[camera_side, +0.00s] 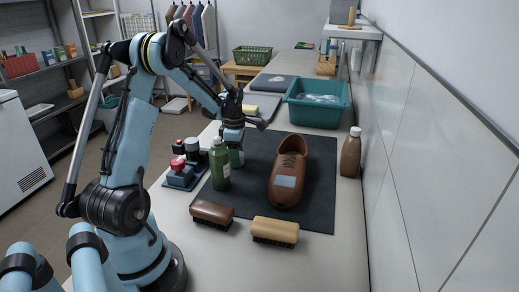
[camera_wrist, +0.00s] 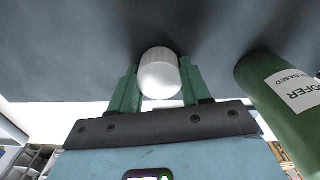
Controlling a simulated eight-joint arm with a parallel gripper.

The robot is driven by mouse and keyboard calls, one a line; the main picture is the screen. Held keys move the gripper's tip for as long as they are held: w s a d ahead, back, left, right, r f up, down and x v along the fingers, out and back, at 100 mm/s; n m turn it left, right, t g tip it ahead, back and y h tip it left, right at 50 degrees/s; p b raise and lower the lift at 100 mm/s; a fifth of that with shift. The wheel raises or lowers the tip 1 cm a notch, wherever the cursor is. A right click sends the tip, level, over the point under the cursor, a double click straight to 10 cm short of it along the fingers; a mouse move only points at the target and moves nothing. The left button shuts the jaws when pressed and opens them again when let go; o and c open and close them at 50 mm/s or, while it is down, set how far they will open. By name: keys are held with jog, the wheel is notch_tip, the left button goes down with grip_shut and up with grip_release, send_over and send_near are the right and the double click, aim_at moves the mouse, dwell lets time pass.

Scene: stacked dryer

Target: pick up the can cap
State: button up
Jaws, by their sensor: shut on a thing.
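The white can cap (camera_wrist: 158,74) sits between the two green fingers of my gripper (camera_wrist: 160,90) in the wrist view, with a finger against each side. My gripper is shut on it. In the side view my gripper (camera_side: 235,158) points down near the left part of the dark mat, just behind the green can (camera_side: 219,168). The cap cannot be made out there. The green can also shows in the wrist view (camera_wrist: 285,105), to the right of the fingers. I cannot tell whether the cap touches the mat.
A brown shoe (camera_side: 289,172) lies on the dark mat (camera_side: 245,200). Two brushes (camera_side: 212,213) (camera_side: 275,231) are in front. A small rack with a red-topped jar (camera_side: 178,164) is left. A brown bottle (camera_side: 350,153) and teal bin (camera_side: 318,113) stand right and behind.

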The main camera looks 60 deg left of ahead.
jog(key=shift+c, duration=0.5)
jog(key=shift+r, duration=0.15)
notch_tip(320, 180, up, 4)
jog(key=shift+d+r, duration=0.1)
jog(key=w+d+r, duration=0.2)
jog(key=d+r, duration=0.4)
jog(key=d, duration=0.5)
jog(key=shift+n, duration=0.6)
jog(key=s+a+r, duration=0.1)
jog(key=s+r, duration=0.2)
jog(key=s+a+r, duration=0.1)
jog(key=s+r, duration=0.2)
jog(key=s, duration=0.1)
jog(key=s+a+r, duration=0.1)
jog(key=s+r, duration=0.3)
jog(key=shift+a, duration=0.15)
jog(key=shift+f, duration=3.1)
jog(key=shift+f, duration=0.15)
